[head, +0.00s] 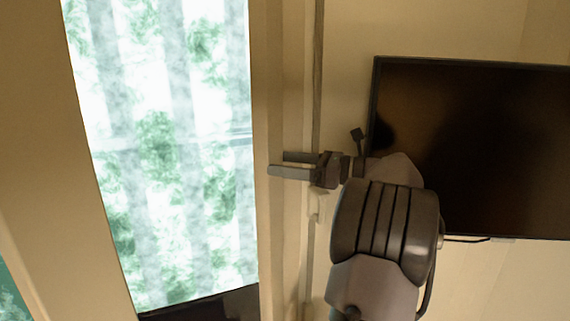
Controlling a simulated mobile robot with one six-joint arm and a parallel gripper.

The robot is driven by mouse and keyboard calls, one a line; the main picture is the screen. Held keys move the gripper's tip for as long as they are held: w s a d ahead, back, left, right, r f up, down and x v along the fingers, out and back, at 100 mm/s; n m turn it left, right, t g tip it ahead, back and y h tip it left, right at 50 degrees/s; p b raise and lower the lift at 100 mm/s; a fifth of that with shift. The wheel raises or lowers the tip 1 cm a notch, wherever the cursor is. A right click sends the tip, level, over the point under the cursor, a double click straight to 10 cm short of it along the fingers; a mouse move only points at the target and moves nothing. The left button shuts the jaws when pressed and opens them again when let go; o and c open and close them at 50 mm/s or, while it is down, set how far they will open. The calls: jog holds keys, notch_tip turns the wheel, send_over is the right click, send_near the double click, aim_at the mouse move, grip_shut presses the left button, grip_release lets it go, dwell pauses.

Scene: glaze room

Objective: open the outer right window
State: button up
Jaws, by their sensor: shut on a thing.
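The window (165,150) is a tall bright pane with blurred green foliage, left of centre in the head view. Its cream frame (266,235) runs up its right side. My gripper (278,164) reaches leftward across this right-hand frame from the arm on the right. Its two dark fingers are closed on what seems to be the window handle (317,206). Only a small pale piece of the handle shows just below the gripper; the gripped part is hidden. I cannot tell from this view whether the window stands ajar.
A large dark wall screen (485,150) hangs to the right, close behind my arm, with a cable below it. A dark surface (205,306) shows at the bottom of the pane. Another pane (10,292) shows at the lower left corner.

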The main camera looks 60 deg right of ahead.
jog(key=shift+r, duration=0.15)
dwell(0.8)
jog(key=o, duration=2.1)
jog(key=shift+s, duration=0.15)
jog(key=shift+s+d, duration=0.1)
jog(key=shift+s, duration=0.2)
jog(key=s+b, duration=0.1)
jog(key=s, duration=0.4)
jog(key=s+d+b, duration=0.1)
jog(key=s, duration=0.5)
jog(key=s+d+b, duration=0.1)
jog(key=s, duration=0.4)
jog(key=shift+s+d, duration=0.25)
